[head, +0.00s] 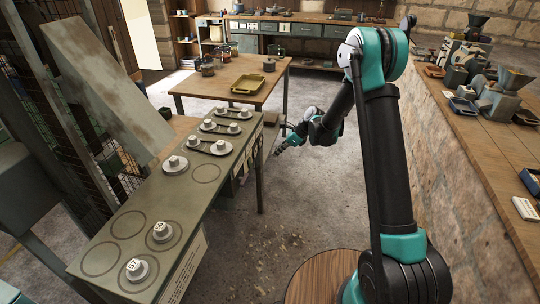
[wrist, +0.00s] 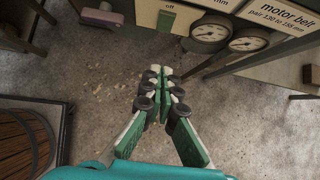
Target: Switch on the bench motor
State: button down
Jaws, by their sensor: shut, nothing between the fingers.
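The green-grey bench (head: 205,215) runs along the left of the head view, with grey pulleys on its top. In the wrist view its front panel (wrist: 180,8) carries a label reading "off", with a small green part (wrist: 165,21) just below it that looks like a switch. The motor itself cannot be made out. My gripper (head: 280,148) is in front of the bench's far part, apart from it. In the wrist view my gripper (wrist: 162,78) is shut and empty over the floor, its tips short of the panel and the green part.
Two round gauges (wrist: 211,33) and a "motor belt" sign (wrist: 287,14) are right of the green part. A wooden table with a yellow tray (head: 247,84) stands beyond the bench. A stone-walled counter (head: 470,150) is on the right. Bare floor (head: 290,235) lies between.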

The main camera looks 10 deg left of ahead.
aim_at(250, 162)
jog(key=shift+f, duration=0.25)
jog(key=a+r+x, duration=0.1)
jog(key=a+x, duration=0.1)
jog(key=x, duration=1)
jog(key=shift+a, duration=0.25)
jog(key=shift+w+a+f, duration=0.1)
jog(key=shift+a+f, duration=0.05)
jog(key=shift+a, duration=0.15)
